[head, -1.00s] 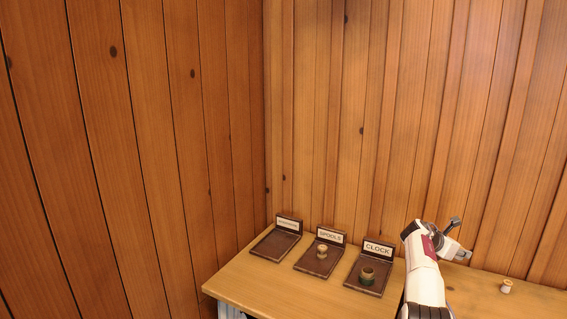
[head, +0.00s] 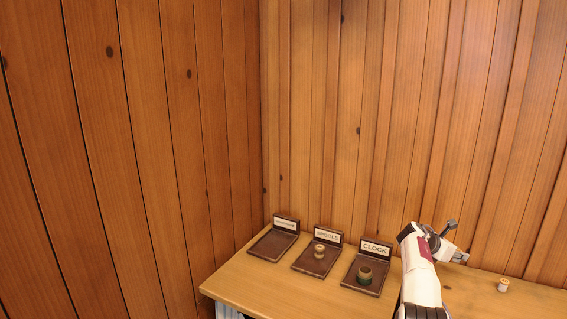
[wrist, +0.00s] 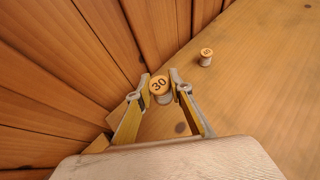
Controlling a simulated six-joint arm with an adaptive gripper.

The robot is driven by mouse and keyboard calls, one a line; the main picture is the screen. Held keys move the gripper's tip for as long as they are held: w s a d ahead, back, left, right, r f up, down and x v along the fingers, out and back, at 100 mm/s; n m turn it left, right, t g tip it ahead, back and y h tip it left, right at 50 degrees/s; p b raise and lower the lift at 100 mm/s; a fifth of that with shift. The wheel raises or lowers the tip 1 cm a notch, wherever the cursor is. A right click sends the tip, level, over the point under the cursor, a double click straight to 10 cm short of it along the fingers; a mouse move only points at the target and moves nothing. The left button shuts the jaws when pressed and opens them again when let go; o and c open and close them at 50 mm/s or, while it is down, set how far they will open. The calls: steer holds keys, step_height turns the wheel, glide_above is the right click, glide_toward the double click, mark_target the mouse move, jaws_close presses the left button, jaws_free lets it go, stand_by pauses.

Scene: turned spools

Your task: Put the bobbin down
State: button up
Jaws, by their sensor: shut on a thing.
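My gripper (wrist: 160,90) is shut on a bobbin (wrist: 160,89) in the wrist view. In the head view my arm's end is low at the right, and the held bobbin is not clearly visible there. A second, similar bobbin (wrist: 206,57) stands on the table, apart from the gripper, to the upper right. It also shows in the head view (head: 503,285) near the right edge.
Plank walls enclose the table's (head: 245,285) back and left.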

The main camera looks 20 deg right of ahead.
steer(key=shift+s+f, duration=0.2)
steer(key=shift+f, duration=0.35)
stand_by(0.5)
